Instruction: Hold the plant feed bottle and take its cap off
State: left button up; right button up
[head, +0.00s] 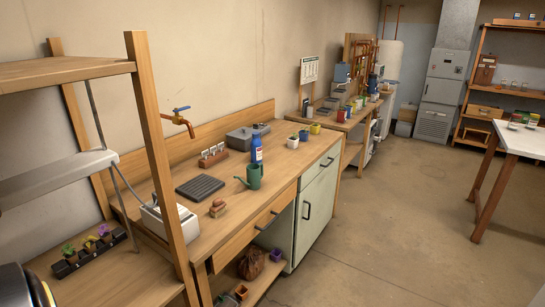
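A blue bottle (257,152) with a pale label stands upright on the wooden workbench (225,222), behind a green watering can (251,180). It looks like the plant feed bottle, but its label is too small to read. Its narrow top is also blue, and the cap is too small to make out clearly. The watering can hides the lower part of the bottle. Neither of my grippers shows in the head view, and nothing is holding the bottle.
A dark ribbed tray (200,187), small brown blocks (217,208), a grey box (247,136) and small pots (293,142) share the bench. A wooden shelf post (160,150) stands at left. Open floor (400,215) lies right.

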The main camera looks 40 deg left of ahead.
aim_at(257, 148)
jog(key=z, duration=0.1)
jog(key=i, duration=1.5)
jog(key=u, duration=0.55)
jog(key=i, duration=1.45)
jog(key=u, duration=1.85)
jog(key=i, duration=0.55)
jog(key=u, duration=0.5)
